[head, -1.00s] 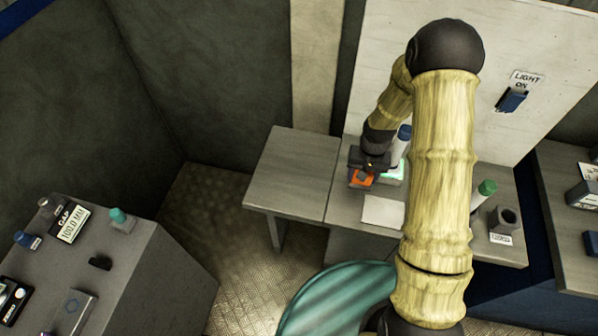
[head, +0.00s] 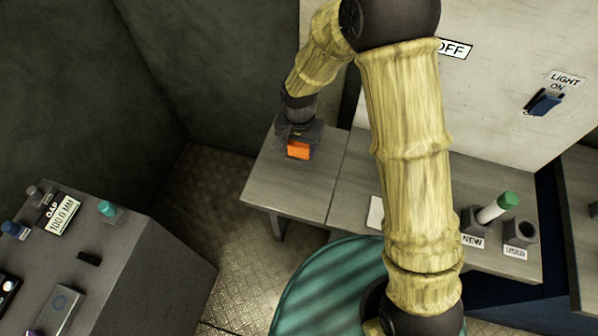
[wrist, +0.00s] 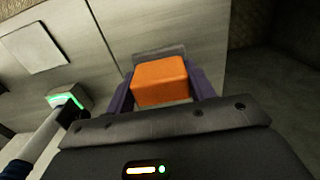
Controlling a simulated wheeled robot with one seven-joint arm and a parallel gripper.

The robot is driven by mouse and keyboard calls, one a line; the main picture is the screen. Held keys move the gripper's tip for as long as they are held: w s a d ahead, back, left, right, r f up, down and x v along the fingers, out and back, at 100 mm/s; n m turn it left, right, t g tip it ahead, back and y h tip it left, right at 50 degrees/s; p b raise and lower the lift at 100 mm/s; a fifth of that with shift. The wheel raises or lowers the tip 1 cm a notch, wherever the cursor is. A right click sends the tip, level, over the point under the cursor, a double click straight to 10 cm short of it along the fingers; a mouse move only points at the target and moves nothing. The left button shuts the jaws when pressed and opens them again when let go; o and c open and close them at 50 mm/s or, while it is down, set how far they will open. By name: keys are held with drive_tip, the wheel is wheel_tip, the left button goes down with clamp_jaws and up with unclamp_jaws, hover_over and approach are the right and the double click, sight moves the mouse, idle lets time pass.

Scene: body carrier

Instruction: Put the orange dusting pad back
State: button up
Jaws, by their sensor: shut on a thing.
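The orange dusting pad (head: 298,150) is in my gripper (head: 297,143), over the left part of the grey bench in the head view. In the wrist view the pad (wrist: 160,82) sits between the two purple fingers of my gripper (wrist: 162,90), which are shut on it. Bench top shows beyond the pad. I cannot tell whether the pad touches the bench.
The grey bench (head: 262,182) has bare room around my gripper. A white sheet (head: 375,212) lies to the right, partly behind my arm. A green-capped tube (head: 497,207) leans in a holder marked NEW, beside an empty USED holder (head: 520,232). A green-lit device (wrist: 68,99) shows in the wrist view.

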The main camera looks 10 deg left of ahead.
sight(299, 158)
drive_tip(key=shift+s+f, duration=0.1)
drive_tip(key=shift+f, duration=0.25)
drive_tip(key=shift+f+p, duration=0.65)
drive_tip(key=shift+f, duration=1.9)
drive_tip(key=shift+w+f+p, duration=0.2)
drive_tip(key=shift+f+p, duration=0.45)
drive_tip(key=shift+f, duration=1.2)
drive_tip(key=shift+f+b, duration=0.4)
drive_tip(key=shift+s, duration=0.1)
